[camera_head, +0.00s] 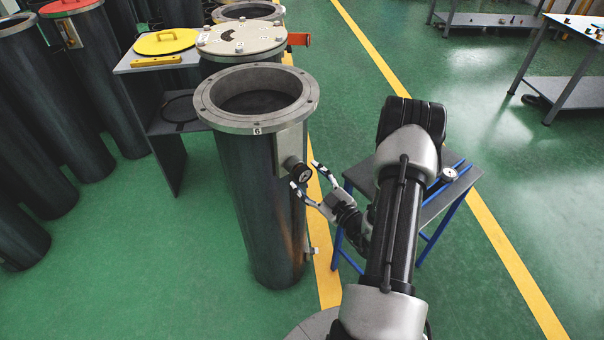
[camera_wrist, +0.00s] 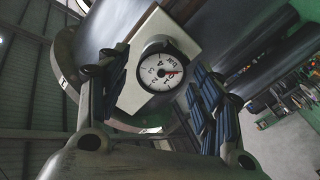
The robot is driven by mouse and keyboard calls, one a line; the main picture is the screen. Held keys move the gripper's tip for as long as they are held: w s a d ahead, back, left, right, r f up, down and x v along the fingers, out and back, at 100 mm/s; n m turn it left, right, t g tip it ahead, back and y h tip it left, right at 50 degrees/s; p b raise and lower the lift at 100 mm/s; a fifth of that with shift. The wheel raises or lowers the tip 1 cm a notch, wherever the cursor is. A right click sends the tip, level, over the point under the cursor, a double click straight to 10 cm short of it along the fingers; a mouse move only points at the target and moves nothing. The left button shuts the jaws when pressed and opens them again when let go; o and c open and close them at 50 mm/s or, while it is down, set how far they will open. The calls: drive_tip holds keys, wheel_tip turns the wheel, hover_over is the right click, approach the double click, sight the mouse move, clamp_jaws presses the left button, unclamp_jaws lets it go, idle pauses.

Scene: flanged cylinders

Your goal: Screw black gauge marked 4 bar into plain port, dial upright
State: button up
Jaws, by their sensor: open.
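A black-rimmed gauge with a white dial (camera_head: 301,173) sits at the port on the side of the grey cylinder (camera_head: 255,200) marked 6. In the wrist view the gauge (camera_wrist: 163,72) faces me, in front of a pale plate (camera_wrist: 135,98). My gripper (camera_head: 304,175) is open, with one finger on each side of the gauge. I see no clear finger contact. The thread and port behind the gauge are hidden.
A small blue-legged table (camera_head: 432,212) stands right of the cylinder, partly behind my arm, with another white-faced gauge (camera_head: 449,174) on it. A closed cylinder (camera_head: 240,40) and a grey stand (camera_head: 150,65) with a yellow lid (camera_head: 164,41) are behind. Floor at front left is clear.

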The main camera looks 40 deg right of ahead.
drive_tip(key=s+p, duration=0.1)
drive_tip(key=s, duration=0.3)
drive_tip(key=shift+s+a, duration=0.1)
drive_tip(key=shift+s, duration=0.2)
idle(0.5)
